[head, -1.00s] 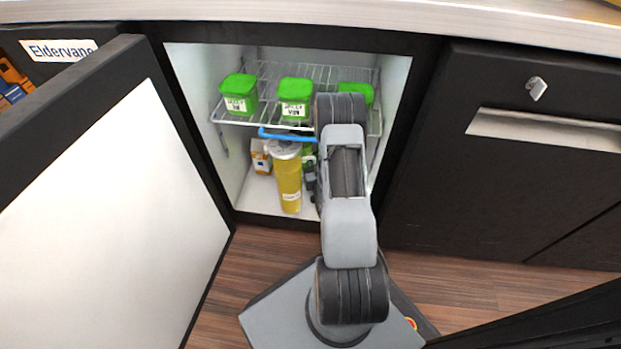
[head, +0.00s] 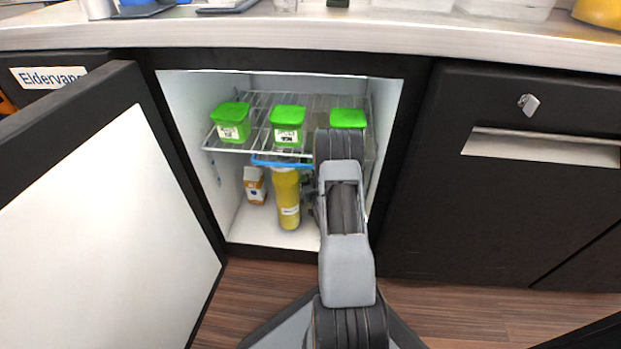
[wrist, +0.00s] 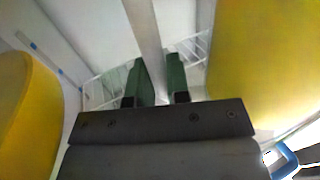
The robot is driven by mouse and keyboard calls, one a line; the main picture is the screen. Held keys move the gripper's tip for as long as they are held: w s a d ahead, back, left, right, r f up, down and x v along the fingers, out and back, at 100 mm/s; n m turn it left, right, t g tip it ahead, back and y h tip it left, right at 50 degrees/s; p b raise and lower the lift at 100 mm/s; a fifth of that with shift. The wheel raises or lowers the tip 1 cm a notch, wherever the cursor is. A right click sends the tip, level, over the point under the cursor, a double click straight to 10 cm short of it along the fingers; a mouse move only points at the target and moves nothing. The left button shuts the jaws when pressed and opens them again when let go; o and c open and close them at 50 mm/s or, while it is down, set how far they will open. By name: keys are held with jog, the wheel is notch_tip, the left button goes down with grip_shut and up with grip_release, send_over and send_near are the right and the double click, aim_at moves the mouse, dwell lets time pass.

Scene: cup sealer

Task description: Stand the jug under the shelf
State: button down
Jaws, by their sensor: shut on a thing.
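The tall yellow jug (head: 287,200) is upright inside the open cabinet, below the wire shelf (head: 231,147). My gripper is hidden behind my arm in the head view, just right of the jug. In the wrist view my gripper (wrist: 162,80) has its dark green fingers close on a pale strip, which looks like the jug's handle. A large yellow surface (wrist: 265,60) fills the right there, and another rounded yellow shape (wrist: 25,120) is at the left.
An orange-white carton (head: 254,185) stands left of the jug. The open door (head: 110,200) bounds the left; a drawer front (head: 530,190) bounds the right.

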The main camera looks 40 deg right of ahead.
jog(key=shift+w+f+b, duration=0.1)
jog(key=shift+f+b, duration=0.2)
jog(key=shift+f, duration=0.5)
jog(key=c, duration=1.1)
grip_release()
jog(key=shift+f, duration=0.15)
jog(key=p+v, duration=0.4)
jog(key=v, duration=0.8)
jog(key=o, duration=1.1)
